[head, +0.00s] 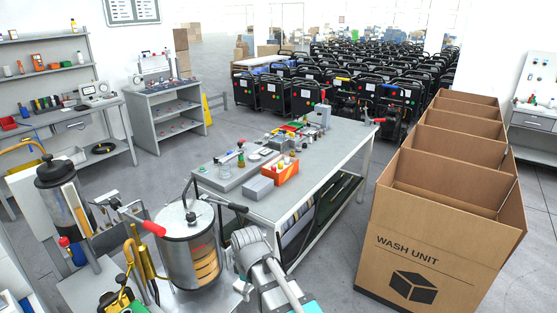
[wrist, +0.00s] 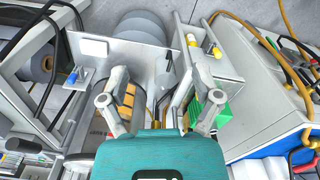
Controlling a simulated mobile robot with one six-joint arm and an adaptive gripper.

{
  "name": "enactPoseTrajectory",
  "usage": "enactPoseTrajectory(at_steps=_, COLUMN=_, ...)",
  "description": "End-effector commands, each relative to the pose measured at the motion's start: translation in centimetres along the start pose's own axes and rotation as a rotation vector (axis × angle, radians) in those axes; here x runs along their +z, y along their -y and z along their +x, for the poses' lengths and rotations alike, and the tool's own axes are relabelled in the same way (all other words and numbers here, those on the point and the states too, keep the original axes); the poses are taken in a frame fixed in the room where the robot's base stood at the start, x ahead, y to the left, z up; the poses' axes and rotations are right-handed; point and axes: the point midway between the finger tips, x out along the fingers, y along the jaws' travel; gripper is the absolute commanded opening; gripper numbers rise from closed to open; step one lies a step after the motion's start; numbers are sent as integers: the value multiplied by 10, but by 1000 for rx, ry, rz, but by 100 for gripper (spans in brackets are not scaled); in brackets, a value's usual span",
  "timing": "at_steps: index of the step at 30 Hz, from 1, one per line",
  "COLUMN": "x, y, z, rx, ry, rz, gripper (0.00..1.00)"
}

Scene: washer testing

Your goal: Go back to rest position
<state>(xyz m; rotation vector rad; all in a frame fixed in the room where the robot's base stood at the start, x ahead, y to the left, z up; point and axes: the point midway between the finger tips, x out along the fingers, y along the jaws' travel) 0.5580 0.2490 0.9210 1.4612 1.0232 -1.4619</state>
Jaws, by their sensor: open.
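My gripper (wrist: 160,82) shows in the wrist view with its two grey fingers spread wide apart. It is open, and I see nothing held between the fingers. The teal wrist housing fills the bottom of that view. In the head view part of my arm shows at the bottom centre, but I cannot make out the fingers there. A steel drum (head: 180,262) with orange-yellow layers behind a cutout stands just left of my arm in the head view. In the wrist view, similar orange layers (wrist: 126,98) show behind the left finger.
A grey workbench (head: 335,160) with an orange bin (head: 279,172) stands beyond my arm. A large cardboard box (head: 420,258) marked WASH UNIT stands at the right. A dark cylinder (head: 58,172) stands at the left. Black machines (head: 305,98) fill the back. Floor shows between bench and box.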

Motion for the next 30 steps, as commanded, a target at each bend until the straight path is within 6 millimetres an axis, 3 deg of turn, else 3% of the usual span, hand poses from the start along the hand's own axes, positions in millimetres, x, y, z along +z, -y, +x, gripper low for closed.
enactPoseTrajectory(at_steps=1, x=16, y=-7, z=0, rx=0, ry=0, rz=67, gripper=81)
enactPoseTrajectory(at_steps=9, x=87, y=-37, z=0, rx=0, ry=0, rz=431, gripper=81)
enactPoseTrajectory(at_steps=21, x=192, y=-61, z=0, rx=0, ry=0, rz=964, gripper=81)
enactPoseTrajectory(at_steps=30, x=238, y=-66, z=0, rx=0, ry=0, rz=1201, gripper=81)
